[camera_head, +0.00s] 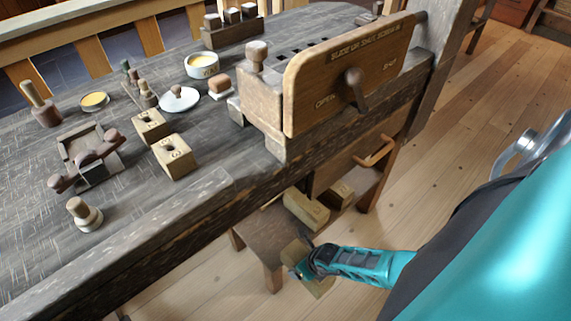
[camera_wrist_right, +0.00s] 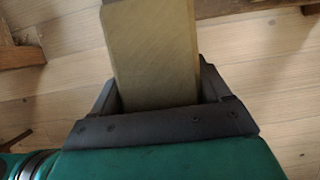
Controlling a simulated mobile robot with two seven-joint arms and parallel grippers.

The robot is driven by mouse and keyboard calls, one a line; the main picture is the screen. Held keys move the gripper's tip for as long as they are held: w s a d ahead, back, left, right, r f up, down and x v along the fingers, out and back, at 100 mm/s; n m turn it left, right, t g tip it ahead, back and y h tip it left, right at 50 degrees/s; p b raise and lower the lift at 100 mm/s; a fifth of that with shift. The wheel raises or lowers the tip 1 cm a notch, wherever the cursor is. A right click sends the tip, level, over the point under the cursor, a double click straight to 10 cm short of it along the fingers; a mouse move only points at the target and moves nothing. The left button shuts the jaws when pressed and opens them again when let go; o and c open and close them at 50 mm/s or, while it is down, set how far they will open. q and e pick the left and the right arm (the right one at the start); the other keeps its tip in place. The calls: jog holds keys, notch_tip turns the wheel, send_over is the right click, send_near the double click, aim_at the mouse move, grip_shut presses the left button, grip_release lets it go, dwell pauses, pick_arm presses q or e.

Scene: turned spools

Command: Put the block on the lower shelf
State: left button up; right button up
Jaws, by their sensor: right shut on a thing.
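My right gripper (camera_head: 302,266) reaches in low beside the workbench and is shut on a pale wooden block (camera_head: 321,288). In the right wrist view the block (camera_wrist_right: 155,50) stands out between the two dark fingers of the right gripper (camera_wrist_right: 158,95). The lower shelf (camera_head: 262,230) is a dark board under the bench, just behind and above the gripper. The held block is close to its front edge; I cannot tell whether they touch. My left gripper is not in view.
A drawer with a wooden handle (camera_head: 376,151) hangs above. The workbench top (camera_head: 215,150) carries spools and fittings. Open floor (camera_head: 440,160) lies to the right.

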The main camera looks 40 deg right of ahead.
jog(key=w+b, duration=0.1)
jog(key=b, duration=0.1)
jog(key=w+b, duration=0.4)
jog(key=shift+w+a+f, duration=0.15)
jog(key=shift+a+f, duration=0.05)
jog(key=shift+f, duration=0.2)
jog(key=b, duration=0.3)
send_near(265, 234)
notch_tip(265, 234, down, 2)
jog(key=shift+f, duration=0.1)
jog(key=shift+w+b, duration=0.3)
jog(key=shift+w, duration=0.9)
notch_tip(265, 234, down, 3)
jog(key=shift+r+b, duration=0.2)
jog(key=shift+b, duration=0.9)
jog(key=shift+f+b, duration=0.3)
jog(key=shift+f, duration=0.05)
jog(key=shift+r, duration=0.1)
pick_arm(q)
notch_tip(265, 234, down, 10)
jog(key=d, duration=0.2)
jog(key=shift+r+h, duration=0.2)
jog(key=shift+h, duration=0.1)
